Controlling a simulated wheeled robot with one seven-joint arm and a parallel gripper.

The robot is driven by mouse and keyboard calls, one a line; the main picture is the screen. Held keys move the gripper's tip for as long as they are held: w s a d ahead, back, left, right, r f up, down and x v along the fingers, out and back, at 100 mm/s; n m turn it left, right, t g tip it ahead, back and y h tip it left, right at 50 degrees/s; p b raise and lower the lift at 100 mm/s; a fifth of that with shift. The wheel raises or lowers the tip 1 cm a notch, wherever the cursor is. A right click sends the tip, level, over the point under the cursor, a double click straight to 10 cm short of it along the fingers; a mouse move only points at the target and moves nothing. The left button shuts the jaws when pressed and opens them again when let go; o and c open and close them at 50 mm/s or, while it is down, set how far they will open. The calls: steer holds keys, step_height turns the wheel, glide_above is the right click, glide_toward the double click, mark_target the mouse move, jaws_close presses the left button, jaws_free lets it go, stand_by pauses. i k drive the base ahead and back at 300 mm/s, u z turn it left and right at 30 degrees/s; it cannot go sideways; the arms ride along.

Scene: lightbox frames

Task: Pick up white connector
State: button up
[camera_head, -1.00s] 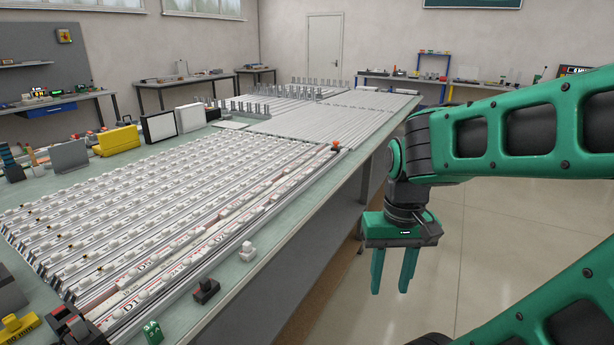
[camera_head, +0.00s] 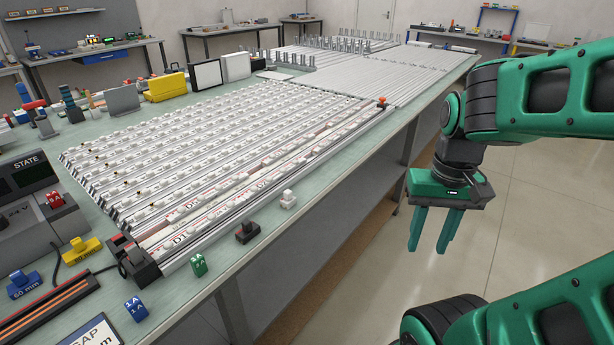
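A small white connector (camera_head: 288,199) stands on the front edge strip of the green table (camera_head: 225,262), beside the nearest rail. My gripper (camera_head: 431,234) hangs to the right of the table, beyond its edge and over the floor. Its two green fingers point down, stand apart, and have nothing between them. The white connector and the gripper are well apart.
A black block (camera_head: 247,232), a green block (camera_head: 199,265) and a blue block (camera_head: 136,309) sit along the near edge. Rows of rails with white pieces (camera_head: 215,145) fill the table's middle.

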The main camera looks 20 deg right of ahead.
mark_target(288, 201)
steer(key=k, duration=1)
steer(key=u, duration=0.4)
steer(key=i, duration=1.4)
steer(key=z, duration=0.65)
